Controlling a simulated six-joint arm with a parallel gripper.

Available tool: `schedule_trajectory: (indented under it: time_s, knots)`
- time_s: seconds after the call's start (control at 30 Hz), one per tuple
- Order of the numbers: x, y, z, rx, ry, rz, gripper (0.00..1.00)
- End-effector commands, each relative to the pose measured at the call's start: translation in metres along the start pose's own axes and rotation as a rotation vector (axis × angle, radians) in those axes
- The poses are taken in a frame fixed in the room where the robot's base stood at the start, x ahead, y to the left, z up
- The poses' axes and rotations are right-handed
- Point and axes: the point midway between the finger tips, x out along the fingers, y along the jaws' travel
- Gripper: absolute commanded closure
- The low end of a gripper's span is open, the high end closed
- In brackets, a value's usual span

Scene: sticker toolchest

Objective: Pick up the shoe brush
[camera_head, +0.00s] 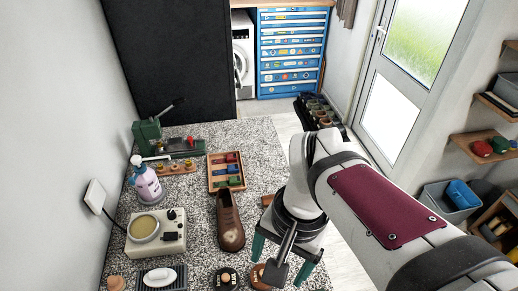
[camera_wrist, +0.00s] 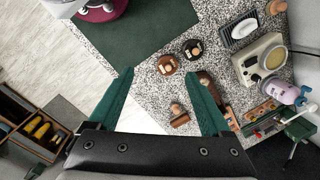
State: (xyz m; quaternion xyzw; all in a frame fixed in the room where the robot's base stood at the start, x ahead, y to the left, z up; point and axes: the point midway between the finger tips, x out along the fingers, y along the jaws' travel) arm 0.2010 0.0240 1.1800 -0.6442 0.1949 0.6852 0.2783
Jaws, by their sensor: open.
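My gripper (camera_head: 281,258) is open and empty, its green fingers spread above the right side of the speckled counter. Its fingertips also show in the wrist view (camera_wrist: 158,74). What looks like the shoe brush, a small brown wooden block with a raised grip (camera_wrist: 180,114), lies on the counter between the fingers in the wrist view, nearer the right finger. In the head view only a bit of brown (camera_head: 267,200) shows beside my arm, perhaps this brush. A brown shoe (camera_head: 230,222) stands left of my gripper; in the wrist view the right finger partly hides it.
Two round tins, black (camera_head: 226,280) and brown (camera_head: 258,277), sit at the near edge. A wooden tray (camera_head: 212,184) of coloured items stands behind the shoe. A cream device (camera_head: 157,232), a spray bottle (camera_head: 147,183) and a green machine (camera_head: 150,137) line the left. Floor lies right.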

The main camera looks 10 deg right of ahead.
Motion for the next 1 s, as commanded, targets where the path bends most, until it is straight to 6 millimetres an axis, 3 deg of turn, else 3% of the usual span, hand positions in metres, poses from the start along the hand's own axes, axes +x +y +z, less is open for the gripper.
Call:
schedule_trajectory:
  time_s: [0.1, 0.2, 0.3, 0.4, 0.57, 0.8, 1.0]
  knots:
    - [-0.008, -0.056, -0.101, 0.289, 0.028, 0.030, 0.18]
    - [0.010, -0.091, -0.182, 0.530, 0.065, 0.044, 0.18]
    - [0.040, -0.112, -0.241, 0.720, 0.096, 0.049, 0.18]
    - [0.063, -0.120, -0.275, 0.840, 0.118, 0.047, 0.18]
    - [0.088, -0.122, -0.291, 0.898, 0.128, 0.047, 0.18]
    - [0.155, -0.116, -0.296, 0.896, 0.127, 0.047, 0.18]
    - [0.184, -0.114, -0.298, 0.895, 0.127, 0.045, 0.18]
